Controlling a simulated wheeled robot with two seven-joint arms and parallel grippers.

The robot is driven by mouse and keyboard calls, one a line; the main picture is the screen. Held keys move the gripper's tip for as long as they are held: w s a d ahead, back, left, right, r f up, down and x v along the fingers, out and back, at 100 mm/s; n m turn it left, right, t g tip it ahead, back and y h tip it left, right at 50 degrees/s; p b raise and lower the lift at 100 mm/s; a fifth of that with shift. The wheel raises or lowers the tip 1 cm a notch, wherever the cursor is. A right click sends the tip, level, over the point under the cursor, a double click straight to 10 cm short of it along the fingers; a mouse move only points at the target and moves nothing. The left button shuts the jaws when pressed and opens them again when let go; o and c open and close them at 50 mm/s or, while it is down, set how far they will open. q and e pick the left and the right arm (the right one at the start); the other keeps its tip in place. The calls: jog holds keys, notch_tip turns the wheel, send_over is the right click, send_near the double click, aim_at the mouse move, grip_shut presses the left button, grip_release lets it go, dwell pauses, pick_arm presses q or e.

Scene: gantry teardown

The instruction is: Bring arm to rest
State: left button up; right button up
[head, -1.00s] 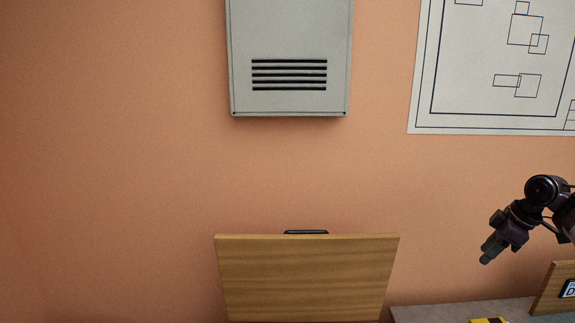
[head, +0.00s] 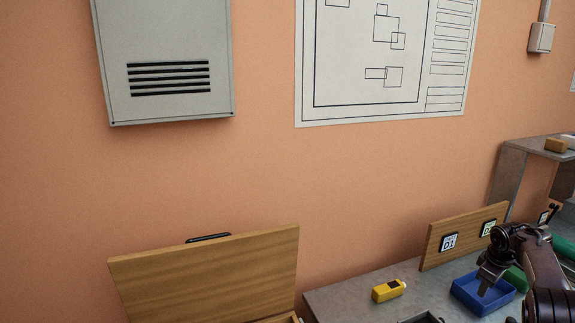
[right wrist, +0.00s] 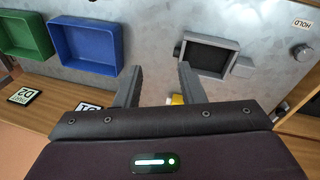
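My right arm (head: 540,265) comes in from the right in the head view, bent, with its gripper (head: 482,285) hanging downward in front of the blue bin. In the right wrist view, the two fingers of this gripper (right wrist: 158,82) are apart, with nothing held between them. It is above the metal bench top, apart from the bins. My left arm and gripper are in neither view.
A blue bin (head: 465,291), a green bin (right wrist: 22,36), a grey tray (right wrist: 207,57) and a yellow block (head: 388,290) are on the bench (head: 345,291). A wooden board (head: 440,250) with D1 and D2 labels stands behind. An open wooden lid (head: 210,277) rises at left.

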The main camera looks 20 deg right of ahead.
jog(key=s+d+f+m+g+h, duration=0.15)
jog(key=s+d+f+h, duration=0.35)
jog(key=s+f, duration=0.55)
jog(key=s+f+n+t+h, duration=0.1)
jog(key=s+f+n, duration=0.2)
jog(key=s+f, duration=0.5)
jog(key=s+f+n+t+h, duration=0.1)
jog(key=s+f+n+t, duration=0.1)
jog(key=s+f, duration=0.65)
jog(key=s+a+f+m+g+y, duration=0.1)
jog(key=s+a+f+y, duration=0.15)
jog(key=a+f, duration=0.4)
jog(key=s+a+f+y, duration=0.1)
jog(key=s+a+f, duration=0.25)
jog(key=a, duration=0.65)
jog(key=s+a+f+m+g+y, duration=0.1)
jog(key=s+a+f, duration=0.1)
jog(key=a+f, duration=0.5)
jog(key=s+a+f+m+y, duration=0.1)
jog(key=a+f+y, duration=0.15)
jog(key=a, duration=1.45)
jog(key=s+a+f+y, duration=0.15)
jog(key=a+f, duration=0.25)
jog(key=a, duration=1.2)
notch_tip(320, 180, down, 10)
jog(key=a+b, duration=0.1)
jog(key=b, duration=0.9)
jog(key=shift+w+a+y, duration=0.35)
jog(key=shift+r+m, duration=0.1)
jog(key=shift+m, duration=0.15)
